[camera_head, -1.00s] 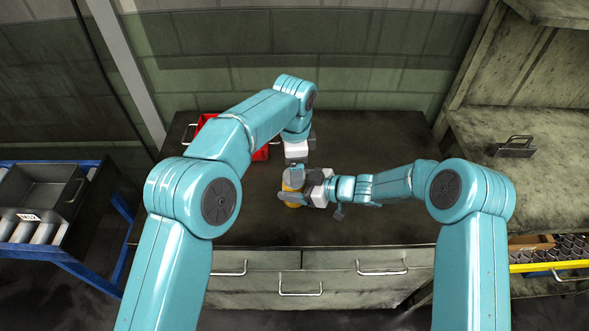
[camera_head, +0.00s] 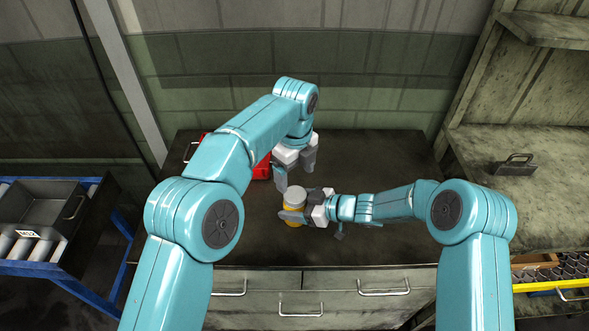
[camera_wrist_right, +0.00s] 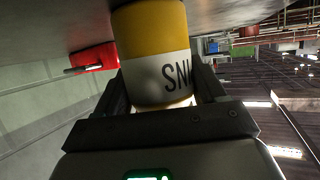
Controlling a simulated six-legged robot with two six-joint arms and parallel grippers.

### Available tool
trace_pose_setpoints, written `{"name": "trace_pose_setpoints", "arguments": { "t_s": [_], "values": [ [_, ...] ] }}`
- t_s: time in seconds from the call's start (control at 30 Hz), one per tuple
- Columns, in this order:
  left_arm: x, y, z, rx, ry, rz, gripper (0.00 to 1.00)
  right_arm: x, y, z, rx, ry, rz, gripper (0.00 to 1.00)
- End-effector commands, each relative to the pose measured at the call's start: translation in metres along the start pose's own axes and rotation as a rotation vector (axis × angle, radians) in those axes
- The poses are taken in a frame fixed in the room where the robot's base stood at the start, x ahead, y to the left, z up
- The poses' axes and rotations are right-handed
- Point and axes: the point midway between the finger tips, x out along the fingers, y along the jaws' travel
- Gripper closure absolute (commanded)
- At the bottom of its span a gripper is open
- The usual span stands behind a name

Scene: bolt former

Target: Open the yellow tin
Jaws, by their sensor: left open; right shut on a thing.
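The yellow tin (camera_head: 291,219) stands on the dark workbench, with a grey round lid (camera_head: 295,198) on its top. My right gripper (camera_head: 294,215) comes from the right and is shut around the tin's side. In the right wrist view the tin (camera_wrist_right: 150,40) is between the two fingers; it has a yellow part, a pale band and dark letters, partly cut off. My left gripper (camera_head: 295,172) is open, its fingers pointing down, above and just behind the lid. I cannot tell whether a finger touches the lid.
The bench is clear to the right behind my right arm. A blue-framed cart (camera_head: 70,270) stands at the left, and a shelf unit (camera_head: 545,205) at the right.

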Motion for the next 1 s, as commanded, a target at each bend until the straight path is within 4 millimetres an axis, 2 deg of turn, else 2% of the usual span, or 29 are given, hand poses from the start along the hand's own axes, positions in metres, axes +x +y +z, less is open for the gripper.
{"name": "trace_pose_setpoints", "arguments": {
  "t_s": [0.2,0.33,0.5,0.77,0.93,1.0],
  "values": [
    [0.039,0.002,0.0,-0.002,0.002,0.005,0.18,0.0,0.0,0.001,0.001,-0.002,-0.001,1.0],
    [0.057,0.001,0.0,-0.003,0.001,0.004,0.18,0.0,0.0,0.001,0.001,-0.002,-0.001,1.0],
    [0.068,0.001,0.0,-0.003,0.0,0.002,0.18,0.0,0.0,0.001,0.001,-0.002,-0.001,1.0],
    [0.069,0.001,0.0,-0.004,0.0,0.001,0.18,0.0,0.0,0.001,0.001,-0.002,-0.001,1.0],
    [0.069,0.001,0.0,-0.004,0.001,0.002,0.73,0.0,0.0,0.001,0.001,-0.002,-0.001,1.0],
    [0.069,0.001,0.0,-0.004,0.001,0.002,0.76,0.0,0.0,0.001,0.001,-0.002,0.0,1.0]
  ]
}}
